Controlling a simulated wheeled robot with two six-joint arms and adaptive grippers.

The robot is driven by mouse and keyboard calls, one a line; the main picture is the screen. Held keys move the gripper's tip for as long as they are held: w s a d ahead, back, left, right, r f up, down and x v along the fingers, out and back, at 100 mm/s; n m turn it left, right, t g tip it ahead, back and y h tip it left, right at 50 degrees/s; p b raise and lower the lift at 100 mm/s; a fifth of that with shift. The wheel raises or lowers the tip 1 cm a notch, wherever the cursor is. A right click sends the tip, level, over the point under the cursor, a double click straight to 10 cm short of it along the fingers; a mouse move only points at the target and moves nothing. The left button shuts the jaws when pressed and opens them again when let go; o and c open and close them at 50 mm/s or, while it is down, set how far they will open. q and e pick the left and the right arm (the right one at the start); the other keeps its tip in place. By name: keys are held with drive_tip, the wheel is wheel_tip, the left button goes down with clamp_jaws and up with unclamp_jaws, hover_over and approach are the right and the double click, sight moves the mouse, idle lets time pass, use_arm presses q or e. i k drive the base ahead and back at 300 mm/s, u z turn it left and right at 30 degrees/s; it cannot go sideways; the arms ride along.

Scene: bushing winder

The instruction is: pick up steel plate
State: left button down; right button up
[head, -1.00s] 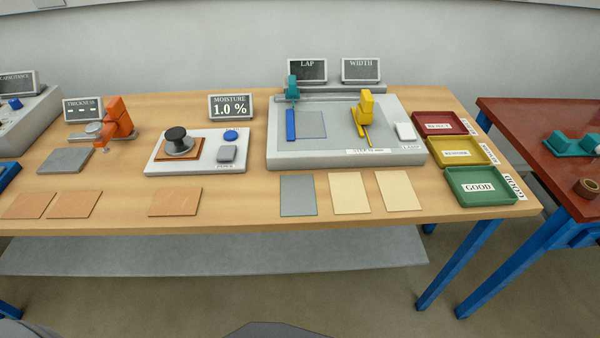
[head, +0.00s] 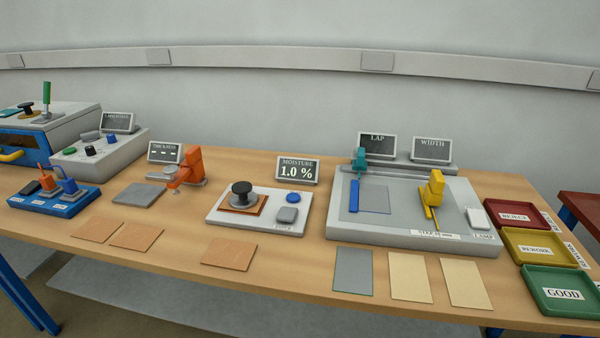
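A thick grey square plate (head: 138,194) lies flat on the table at the left, in front of the orange thickness gauge (head: 188,168). A thin grey sheet (head: 353,271) with a greenish edge lies flat at the front of the table, left of two cream sheets. I cannot tell from looks alone which of the two is steel. Neither of my grippers shows in the head view, and nothing touches either grey piece.
Orange-brown sheets (head: 229,256) lie along the front. The moisture device (head: 222,215) and the large lap and width fixture (head: 416,237) stand behind. A blue tray with probes (head: 54,201) is at the left. Red, yellow and green trays (head: 561,311) are at the right.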

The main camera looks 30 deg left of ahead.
sight(242, 197)
drive_tip(key=u, duration=2.15)
drive_tip(key=i, duration=0.45)
drive_tip(key=z, duration=1.6)
